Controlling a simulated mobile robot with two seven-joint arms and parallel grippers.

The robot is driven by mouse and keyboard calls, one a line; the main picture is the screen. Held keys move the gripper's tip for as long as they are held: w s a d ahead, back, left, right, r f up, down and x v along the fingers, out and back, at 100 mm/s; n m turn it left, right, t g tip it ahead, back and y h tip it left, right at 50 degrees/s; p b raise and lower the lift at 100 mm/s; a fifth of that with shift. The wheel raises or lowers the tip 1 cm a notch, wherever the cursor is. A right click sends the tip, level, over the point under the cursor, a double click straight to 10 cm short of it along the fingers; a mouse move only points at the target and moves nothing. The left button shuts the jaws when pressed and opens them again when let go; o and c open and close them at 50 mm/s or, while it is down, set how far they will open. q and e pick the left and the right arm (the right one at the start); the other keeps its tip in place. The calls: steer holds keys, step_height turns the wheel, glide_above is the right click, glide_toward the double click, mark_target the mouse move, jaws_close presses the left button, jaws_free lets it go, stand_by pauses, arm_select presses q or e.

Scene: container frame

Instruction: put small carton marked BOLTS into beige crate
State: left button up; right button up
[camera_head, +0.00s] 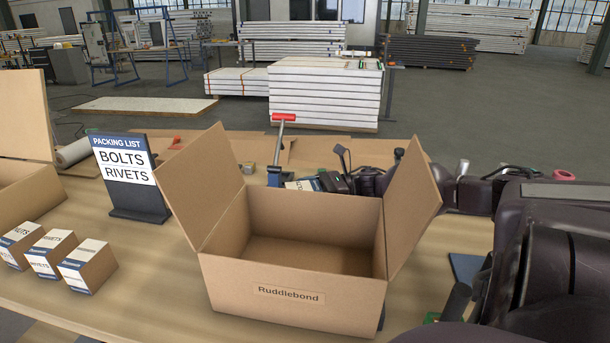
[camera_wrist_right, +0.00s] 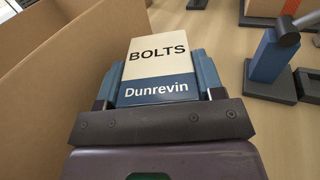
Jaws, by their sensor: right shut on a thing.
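The small carton marked BOLTS (camera_wrist_right: 158,52), white with a blue Dunrevin band, sits between the fingers of my right gripper (camera_wrist_right: 157,82), which is shut on it. In the head view part of the carton (camera_head: 302,185) shows behind the open cardboard box (camera_head: 290,300) marked Ruddiebond. The carton is outside that box, next to its far wall; the wrist view shows a cardboard wall (camera_wrist_right: 60,60) at its left. The box's flaps stand open and its visible inside is empty. I see nothing plainly a beige crate apart from cardboard boxes. My left gripper is not in view.
A packing list sign (camera_head: 128,175) reading BOLTS, RIVETS stands left of the box. Three small cartons (camera_head: 52,252) stand in a row at the left. Another open cardboard box (camera_head: 25,190) is at the left edge. A blue post (camera_wrist_right: 268,58) stands right of the gripper.

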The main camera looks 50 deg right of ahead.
steer(key=shift+f+b, duration=0.55)
steer(key=shift+f, duration=1.65)
steer(key=o, duration=1.1)
steer(key=shift+r, duration=0.15)
